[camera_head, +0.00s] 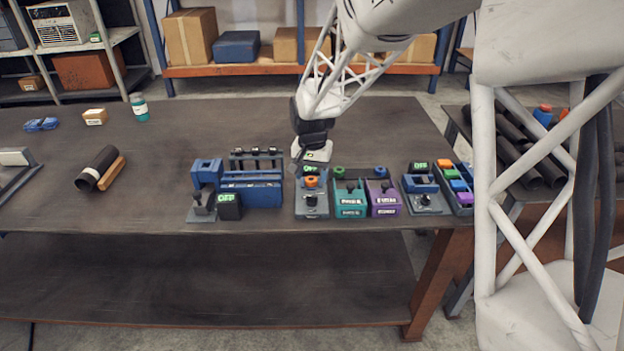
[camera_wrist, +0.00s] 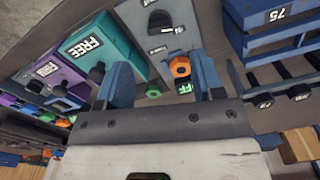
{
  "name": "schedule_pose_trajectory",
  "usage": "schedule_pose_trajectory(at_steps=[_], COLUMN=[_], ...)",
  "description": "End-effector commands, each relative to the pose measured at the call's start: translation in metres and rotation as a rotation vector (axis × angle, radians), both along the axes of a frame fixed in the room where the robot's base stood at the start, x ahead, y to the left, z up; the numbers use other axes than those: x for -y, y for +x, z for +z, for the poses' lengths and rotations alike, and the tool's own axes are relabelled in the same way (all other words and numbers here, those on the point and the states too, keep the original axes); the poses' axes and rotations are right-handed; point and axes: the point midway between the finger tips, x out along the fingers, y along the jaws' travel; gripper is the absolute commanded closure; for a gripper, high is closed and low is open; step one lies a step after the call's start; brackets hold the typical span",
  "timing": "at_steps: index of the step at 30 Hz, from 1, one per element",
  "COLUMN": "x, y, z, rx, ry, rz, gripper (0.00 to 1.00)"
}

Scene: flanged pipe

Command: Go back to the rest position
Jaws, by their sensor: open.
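My gripper (camera_wrist: 163,82) is open, with its two blue fingers apart and nothing held between them. In the head view, its white wrist part hangs over the back of a grey control unit (camera_head: 311,211); its fingers are hard to make out there. The unit has a black knob and an orange hexagonal piece (camera_wrist: 180,67), which appears between the fingers in the wrist view. I cannot tell whether a finger touches the unit.
A teal box (camera_head: 350,197) and a purple box (camera_head: 384,198) stand right of the unit. A blue fixture (camera_head: 250,190) stands left. A tray of coloured blocks (camera_head: 463,197) is near the right edge.

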Motion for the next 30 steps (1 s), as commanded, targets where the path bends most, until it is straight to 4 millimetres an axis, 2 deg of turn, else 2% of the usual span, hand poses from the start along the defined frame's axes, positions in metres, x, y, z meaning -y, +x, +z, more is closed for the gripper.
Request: schedule_pose_trajectory(at_steps=[11,17,23,30], x=[0.0,0.007,0.024,0.053], y=[0.0,-0.008,-0.03,-0.073], z=[0.001,0.011,0.034,0.07], rx=[0.0,0.008,0.025,0.055], ry=[0.0,0.001,0.005,0.007], rz=[0.0,0.005,0.021,0.052], gripper=[0.38,0.38,0.38,0.38])
